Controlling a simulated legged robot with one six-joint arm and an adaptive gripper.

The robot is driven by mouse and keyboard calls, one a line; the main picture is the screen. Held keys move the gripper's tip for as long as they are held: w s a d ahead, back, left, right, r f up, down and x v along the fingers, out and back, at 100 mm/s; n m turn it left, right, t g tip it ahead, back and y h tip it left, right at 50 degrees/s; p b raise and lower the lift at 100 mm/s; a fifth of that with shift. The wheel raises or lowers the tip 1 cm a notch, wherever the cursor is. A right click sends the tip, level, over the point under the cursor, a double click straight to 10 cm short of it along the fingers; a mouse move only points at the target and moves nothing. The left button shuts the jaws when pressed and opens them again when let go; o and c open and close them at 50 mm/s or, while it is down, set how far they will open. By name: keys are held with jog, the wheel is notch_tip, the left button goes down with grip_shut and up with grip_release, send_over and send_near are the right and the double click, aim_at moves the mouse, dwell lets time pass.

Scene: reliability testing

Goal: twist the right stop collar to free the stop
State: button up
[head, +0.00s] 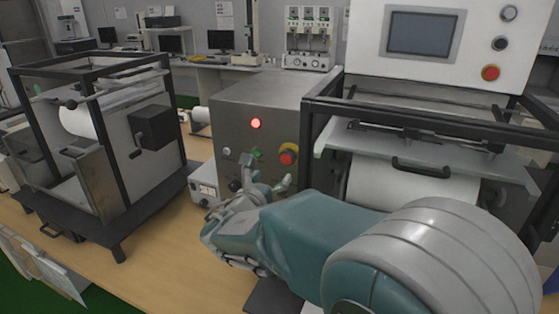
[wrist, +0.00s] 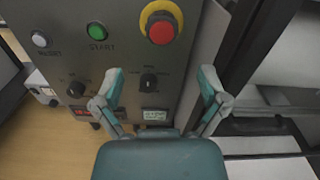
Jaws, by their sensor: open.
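A red stop button (head: 288,158) with a yellow collar (head: 290,147) is on the front of a grey control box, right of centre. In the wrist view the red button (wrist: 162,32) and its yellow collar (wrist: 160,8) are at the top, beyond my fingertips. My gripper (head: 265,168) is open and empty in front of the box, below and left of the stop. In the wrist view my gripper (wrist: 161,76) has its fingers spread wide, apart from the collar, with the black knob (wrist: 148,82) between them. Another red button (head: 490,73) is on the white screen panel, upper right.
The grey box (head: 225,108) has a lit red lamp (head: 256,123). A green START button (wrist: 97,31), a white RESET button (wrist: 39,39) and another knob (wrist: 76,89) are left of the stop. A black-framed machine (head: 318,105) stands close on the right; another framed machine (head: 103,157) stands left.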

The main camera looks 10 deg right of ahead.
aim_at(285, 161)
jog(key=x, duration=0.8)
jog(key=shift+w+d, duration=0.25)
jog(key=shift+d, duration=0.05)
